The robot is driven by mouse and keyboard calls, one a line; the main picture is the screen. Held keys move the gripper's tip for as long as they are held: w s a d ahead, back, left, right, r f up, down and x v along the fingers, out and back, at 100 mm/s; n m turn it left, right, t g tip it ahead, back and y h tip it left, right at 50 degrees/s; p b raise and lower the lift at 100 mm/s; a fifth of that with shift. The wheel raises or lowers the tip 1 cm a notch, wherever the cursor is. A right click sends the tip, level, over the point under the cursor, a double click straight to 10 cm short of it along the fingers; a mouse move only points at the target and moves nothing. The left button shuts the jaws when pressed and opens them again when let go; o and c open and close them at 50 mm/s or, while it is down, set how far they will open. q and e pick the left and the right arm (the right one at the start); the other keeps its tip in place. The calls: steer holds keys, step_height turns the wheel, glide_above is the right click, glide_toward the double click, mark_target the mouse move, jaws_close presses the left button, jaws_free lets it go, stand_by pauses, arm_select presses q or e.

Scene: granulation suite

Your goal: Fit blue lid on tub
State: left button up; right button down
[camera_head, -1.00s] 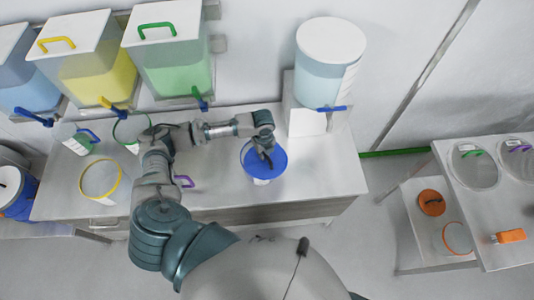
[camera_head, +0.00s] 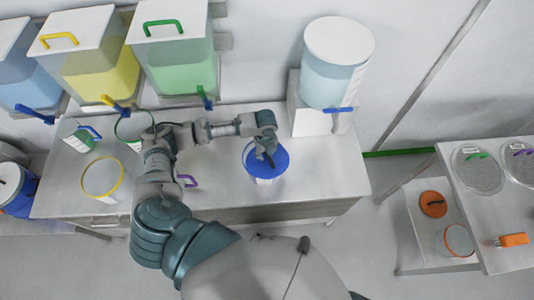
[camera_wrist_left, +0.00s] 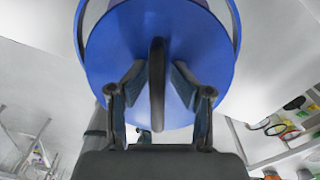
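The blue lid (camera_head: 281,160) lies over the mouth of a clear tub (camera_head: 265,181) on the steel bench, below the round tank. In the left wrist view, the blue lid (camera_wrist_left: 110,48) fills the upper middle, with its black handle (camera_wrist_left: 157,80) upright in the picture. My left gripper (camera_head: 266,157) is down at the lid. In the wrist view its two fingers (camera_wrist_left: 158,75) stand on either side of the handle, with a gap showing on both sides. I cannot tell whether the lid is fully seated. My right gripper is out of view.
The round tank (camera_head: 337,70) stands behind the tub, its blue tap (camera_head: 337,110) close by. A yellow-rimmed tub (camera_head: 103,179) and green-rimmed tub (camera_head: 134,127) sit on the bench (camera_head: 225,190). At right, another table (camera_head: 494,205) holds mesh discs. Bench space right of the tub is clear.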

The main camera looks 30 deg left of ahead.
arm_select(q)
steer(key=shift+a, duration=0.25)
steer(key=shift+r, duration=0.3)
step_height(320, 180, up, 10)
steer(key=shift+w+d+f, duration=0.1)
steer(key=shift+d, duration=0.05)
steer(key=shift+a+r, duration=0.25)
steer(key=shift+r, duration=0.5)
steer(key=shift+a, duration=0.1)
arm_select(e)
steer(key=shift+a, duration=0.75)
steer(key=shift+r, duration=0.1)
arm_select(q)
steer(key=shift+d, duration=0.2)
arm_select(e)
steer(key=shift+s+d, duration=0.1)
